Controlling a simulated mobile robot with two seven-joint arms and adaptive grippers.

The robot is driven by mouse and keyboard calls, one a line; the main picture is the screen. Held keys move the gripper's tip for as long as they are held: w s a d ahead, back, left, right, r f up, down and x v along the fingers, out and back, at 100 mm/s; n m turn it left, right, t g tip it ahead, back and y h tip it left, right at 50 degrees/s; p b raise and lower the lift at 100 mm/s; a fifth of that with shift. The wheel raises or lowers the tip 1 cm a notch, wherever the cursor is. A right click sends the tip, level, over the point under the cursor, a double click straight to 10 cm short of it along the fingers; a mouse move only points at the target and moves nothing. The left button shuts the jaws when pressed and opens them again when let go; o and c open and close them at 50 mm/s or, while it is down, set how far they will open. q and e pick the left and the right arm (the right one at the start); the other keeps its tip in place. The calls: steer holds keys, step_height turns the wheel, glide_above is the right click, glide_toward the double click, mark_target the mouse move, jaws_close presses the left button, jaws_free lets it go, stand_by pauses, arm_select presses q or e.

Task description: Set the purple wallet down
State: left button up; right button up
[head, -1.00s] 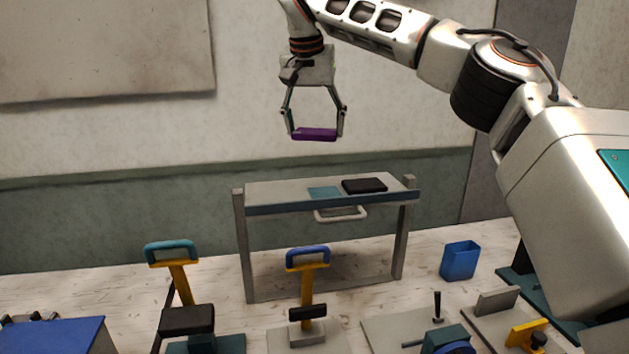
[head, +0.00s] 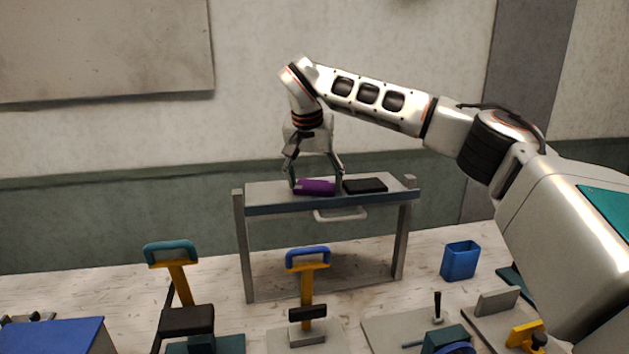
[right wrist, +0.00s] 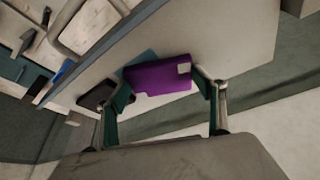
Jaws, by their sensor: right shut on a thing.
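The purple wallet (head: 316,187) is between the fingers of my right gripper (head: 317,184), which is shut on it. It is at the top of the raised shelf (head: 264,191), left of a black wallet-like block (head: 365,186). In the right wrist view the purple wallet (right wrist: 160,76) shows a pale patch at one corner, with a finger of my right gripper (right wrist: 164,92) at each end. A teal patch (right wrist: 140,58) shows partly behind it. Whether the wallet touches the shelf I cannot tell. My left gripper is not in view.
The shelf has a handle (head: 340,215) on its front. Two stands with a teal handle (head: 171,250) and a blue handle (head: 307,255) are in front of it. A blue bin (head: 459,261) stands to the right. The shelf's left end is clear.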

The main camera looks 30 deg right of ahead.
steer(key=o, duration=1.1)
steer(key=shift+f, duration=0.1)
steer(key=v, duration=1.2)
steer(key=shift+s, duration=0.1)
